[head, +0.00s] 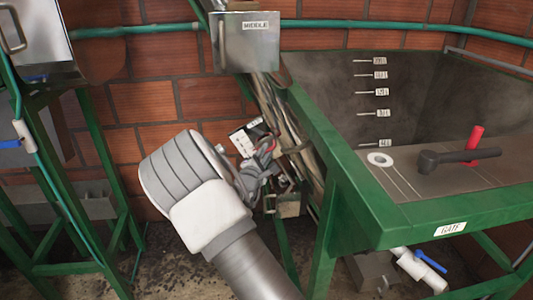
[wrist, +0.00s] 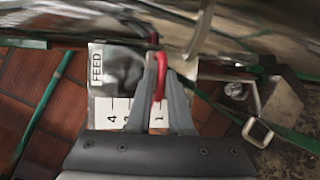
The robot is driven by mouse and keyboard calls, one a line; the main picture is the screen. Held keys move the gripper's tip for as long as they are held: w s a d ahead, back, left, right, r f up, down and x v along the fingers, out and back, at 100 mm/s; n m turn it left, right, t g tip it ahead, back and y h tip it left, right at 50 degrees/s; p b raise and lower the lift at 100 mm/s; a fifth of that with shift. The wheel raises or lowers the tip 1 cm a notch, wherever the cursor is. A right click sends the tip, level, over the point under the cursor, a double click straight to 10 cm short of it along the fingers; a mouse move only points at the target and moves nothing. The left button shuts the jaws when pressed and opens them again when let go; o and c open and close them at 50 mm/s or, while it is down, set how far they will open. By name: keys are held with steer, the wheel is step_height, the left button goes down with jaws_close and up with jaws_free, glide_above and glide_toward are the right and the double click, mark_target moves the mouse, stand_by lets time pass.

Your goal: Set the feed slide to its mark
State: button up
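The feed scale plate (wrist: 104,88) is white, with "FEED" and number marks, and shows sideways behind my gripper in the wrist view. A red handle (wrist: 160,76) of the feed slide stands in front of it, between my fingertips. My gripper (wrist: 162,78) looks shut on this handle, with a finger on each side. The fingers hide part of the scale, so I cannot tell which mark the slide is at. In the head view, the plate (head: 247,138) and my gripper (head: 267,158) are beside the chute under the "MIDDLE" box.
A green-framed tank (head: 360,190) with level marks, a "GATE" label (head: 450,229) and a black lever with a red grip (head: 474,145) is at the right. The "MIDDLE" metal box (head: 246,42) hangs above my gripper. Green legs (head: 100,200) stand at the left.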

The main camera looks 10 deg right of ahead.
steer(key=o, duration=0.4)
steer(key=shift+c, duration=0.2)
steer(key=p+v, duration=0.3)
steer(key=v, duration=1.4)
steer(key=shift+s+a, duration=0.15)
steer(key=shift+s, duration=0.05)
